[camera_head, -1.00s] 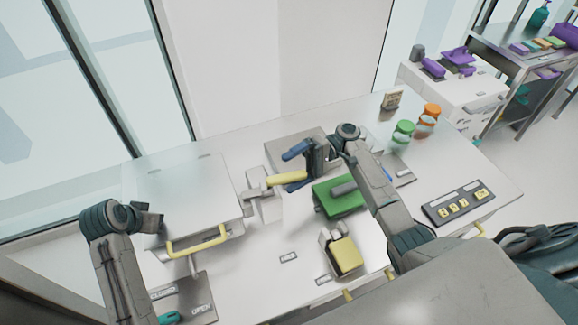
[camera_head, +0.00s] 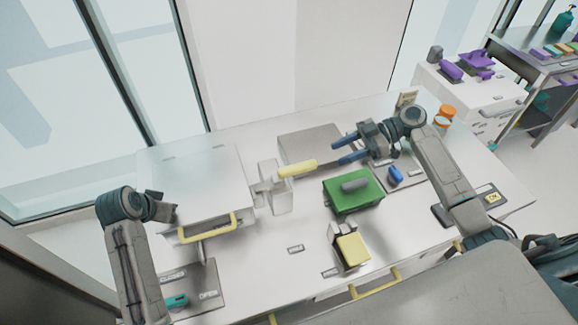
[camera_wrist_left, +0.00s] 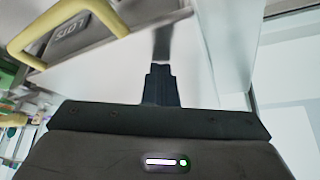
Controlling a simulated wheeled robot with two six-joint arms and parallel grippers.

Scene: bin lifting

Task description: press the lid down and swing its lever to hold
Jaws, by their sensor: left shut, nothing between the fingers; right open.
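The large pale lid (camera_head: 192,180) lies flat at the left of the bench, with a yellow handle (camera_head: 208,230) along its front. To its right, the lever's yellow grip (camera_head: 297,169) points right from a pale block (camera_head: 274,200) beside the lid. My right gripper (camera_head: 341,147) is open and empty, its blue fingers spread just right of the grip and apart from it. My left gripper (camera_head: 165,208) is at the lid's front left corner. In the left wrist view its fingers (camera_wrist_left: 160,80) are shut with nothing held; I cannot tell whether they touch the lid.
A green block with a grey handle (camera_head: 352,193) and a yellow-faced block (camera_head: 353,249) stand right of the lever. A grey plate (camera_head: 308,146) lies behind it. A plate marked CLOSED and OPEN (camera_head: 190,286) is at front left. An orange-topped jar (camera_head: 446,112) stands at the back right.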

